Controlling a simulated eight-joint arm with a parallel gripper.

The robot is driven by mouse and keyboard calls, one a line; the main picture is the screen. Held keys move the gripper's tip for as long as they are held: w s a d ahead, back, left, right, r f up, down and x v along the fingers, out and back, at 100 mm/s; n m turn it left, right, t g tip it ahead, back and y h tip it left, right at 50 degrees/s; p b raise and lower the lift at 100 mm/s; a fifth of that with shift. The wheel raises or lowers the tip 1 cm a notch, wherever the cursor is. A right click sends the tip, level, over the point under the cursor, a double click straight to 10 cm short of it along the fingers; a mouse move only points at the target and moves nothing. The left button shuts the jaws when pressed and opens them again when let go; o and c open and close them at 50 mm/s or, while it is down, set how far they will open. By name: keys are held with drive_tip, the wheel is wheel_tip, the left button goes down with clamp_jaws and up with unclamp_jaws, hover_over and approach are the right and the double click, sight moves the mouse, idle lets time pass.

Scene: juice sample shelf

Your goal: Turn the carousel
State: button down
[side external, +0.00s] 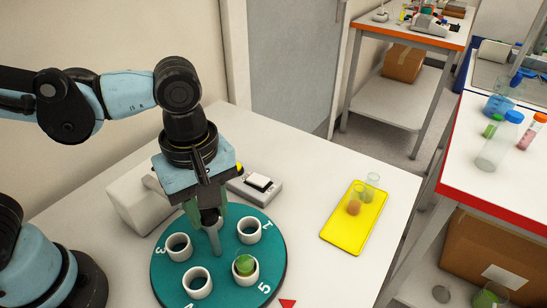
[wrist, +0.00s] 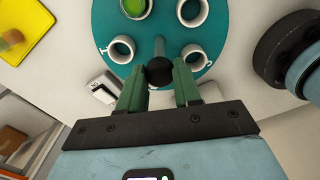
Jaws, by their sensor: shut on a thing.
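The carousel (side external: 225,255) is a teal disc with numbers and several white ring holders on a white table; it also shows in the wrist view (wrist: 165,25). One holder (side external: 246,278), near the number 5, has a green-topped sample (side external: 244,264) in it; the other visible holders look empty.
A yellow tray (side external: 350,230) with two small glasses, one holding something orange, is to the right. A grey device (side external: 256,187) and a white block (side external: 140,205) stand behind the carousel. A red triangle (side external: 287,303) marks the table by the disc's edge. Table between disc and tray is clear.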

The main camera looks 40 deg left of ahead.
drive_tip(key=shift+n, duration=0.4)
drive_tip(key=c, duration=0.8)
unclamp_jaws()
drive_tip(key=shift+r, duration=0.1)
wheel_tip(320, 180, up, 12)
drive_tip(key=shift+f, duration=0.1)
drive_tip(key=w+a+f+m+t, duration=0.2)
drive_tip(key=a+f+m, duration=0.1)
drive_tip(key=a+m, duration=0.2)
drive_tip(key=w+a+f+m+t, duration=0.2)
drive_tip(key=a+f+m, duration=0.2)
drive_tip(key=a, duration=0.1)
drive_tip(key=w+a+f+m+t, duration=0.2)
drive_tip(key=a+f+m+t, duration=0.1)
drive_tip(key=a+m, duration=0.2)
drive_tip(key=shift+a+f+m, duration=0.15)
drive_tip(key=shift+a+m, duration=0.15)
drive_tip(key=shift+a, duration=0.2)
